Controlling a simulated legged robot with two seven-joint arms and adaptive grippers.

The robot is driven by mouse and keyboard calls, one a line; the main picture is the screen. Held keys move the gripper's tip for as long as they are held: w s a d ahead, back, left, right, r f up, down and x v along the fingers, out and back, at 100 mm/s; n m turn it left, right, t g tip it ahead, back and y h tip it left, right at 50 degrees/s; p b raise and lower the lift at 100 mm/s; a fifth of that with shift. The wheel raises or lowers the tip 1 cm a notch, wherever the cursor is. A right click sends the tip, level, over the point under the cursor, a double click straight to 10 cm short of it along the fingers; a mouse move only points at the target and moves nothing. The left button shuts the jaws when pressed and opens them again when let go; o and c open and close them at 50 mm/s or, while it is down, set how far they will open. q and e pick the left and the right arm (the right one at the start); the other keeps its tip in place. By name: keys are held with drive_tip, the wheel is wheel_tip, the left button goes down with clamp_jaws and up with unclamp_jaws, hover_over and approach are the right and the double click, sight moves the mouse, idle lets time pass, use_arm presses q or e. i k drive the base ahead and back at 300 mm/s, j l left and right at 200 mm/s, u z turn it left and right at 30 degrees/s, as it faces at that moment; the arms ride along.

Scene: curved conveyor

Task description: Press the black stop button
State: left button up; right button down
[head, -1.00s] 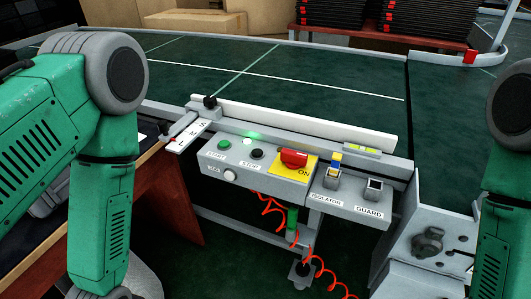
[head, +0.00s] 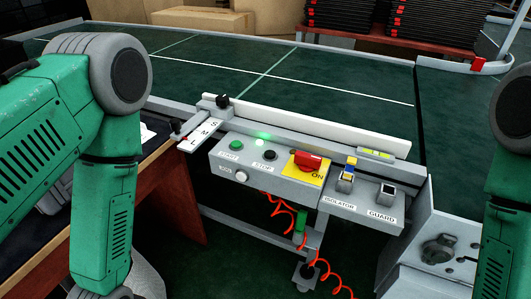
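The black stop button (head: 270,155) sits on the grey control box (head: 284,186) in the head view, above the STOP label. The green start button (head: 236,145) is to its left and the red switch (head: 308,161) on a yellow plate is to its right. A green light (head: 262,136) glows just behind the buttons. My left arm stands at the left and my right arm at the right edge. Both grippers are out of view, and nothing touches the stop button.
The green conveyor (head: 300,75) with a white rail (head: 315,125) lies behind the box. The isolator (head: 347,174) and guard (head: 388,192) sockets are to the right. Red coiled cable (head: 310,265) hangs below. A wooden table (head: 160,185) is at left. Space in front of the box is clear.

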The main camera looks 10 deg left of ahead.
sight(270, 154)
drive_tip(key=l+u, duration=0.15)
drive_tip(key=u, duration=0.3)
drive_tip(key=i+l+u, duration=0.1)
drive_tip(key=u, duration=0.3)
drive_tip(key=l+u, duration=0.3)
drive_tip(key=u, duration=0.15)
drive_tip(key=l+u, duration=0.2)
drive_tip(key=u, duration=0.25)
